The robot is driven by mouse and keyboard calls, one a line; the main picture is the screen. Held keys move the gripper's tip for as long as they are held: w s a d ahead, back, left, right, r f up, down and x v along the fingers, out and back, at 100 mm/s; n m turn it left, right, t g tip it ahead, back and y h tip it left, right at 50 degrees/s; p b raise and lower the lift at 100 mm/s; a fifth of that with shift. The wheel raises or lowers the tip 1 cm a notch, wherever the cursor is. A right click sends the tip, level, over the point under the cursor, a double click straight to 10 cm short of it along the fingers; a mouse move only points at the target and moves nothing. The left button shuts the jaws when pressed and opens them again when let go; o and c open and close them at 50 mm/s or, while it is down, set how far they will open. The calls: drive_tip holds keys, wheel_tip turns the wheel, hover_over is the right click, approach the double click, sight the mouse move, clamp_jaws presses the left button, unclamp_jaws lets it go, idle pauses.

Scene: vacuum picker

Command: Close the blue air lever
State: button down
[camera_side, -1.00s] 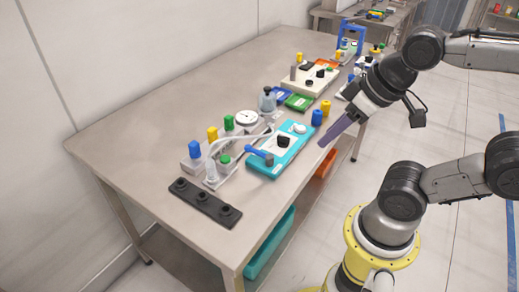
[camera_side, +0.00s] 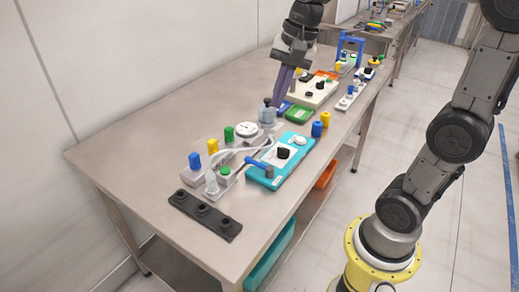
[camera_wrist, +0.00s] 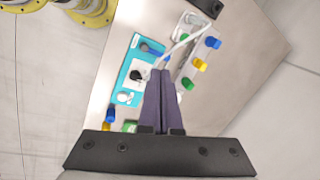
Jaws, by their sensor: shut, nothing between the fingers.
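The blue air lever (camera_side: 258,163) sits at the left end of the turquoise panel (camera_side: 278,172), sticking out toward the clear tubing. It also shows in the wrist view (camera_wrist: 152,49) at the panel's upper edge. A black knob (camera_side: 283,153) and a white round part (camera_side: 299,140) are on the same panel. My gripper (camera_side: 276,104) has purple fingers, shut and empty, pointing down above the table near a grey bottle-like part. In the wrist view my fingers (camera_wrist: 163,75) are together, apart from the lever in that picture.
A manifold with blue (camera_side: 195,160), yellow (camera_side: 212,146) and green (camera_side: 229,133) caps stands left of the panel, with a gauge (camera_side: 247,129) behind. A black strip (camera_side: 205,212) lies in front. Blue and yellow cylinders (camera_side: 321,125) stand right. The table's left side is clear.

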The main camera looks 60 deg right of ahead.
sight(259, 166)
drive_tip(key=w+d+f+m+g+y, duration=0.1)
drive_tip(key=w+d+f+m+g, duration=0.1)
drive_tip(key=w+d+f+m, duration=0.2)
drive_tip(key=w+d+f, duration=0.3)
drive_tip(key=d+f, duration=0.3)
drive_tip(key=shift+w, duration=0.2)
drive_tip(key=shift+a+f, duration=0.1)
drive_tip(key=x, duration=0.9)
drive_tip(key=shift+s+a+f, duration=0.1)
drive_tip(key=shift+s+a, duration=0.05)
drive_tip(key=shift+s, duration=0.05)
drive_tip(key=a, duration=0.1)
drive_tip(key=a+f, duration=0.1)
drive_tip(key=a, duration=0.1)
drive_tip(key=shift+f, duration=0.1)
drive_tip(key=shift+a+f, duration=0.1)
drive_tip(key=shift+a, duration=0.4)
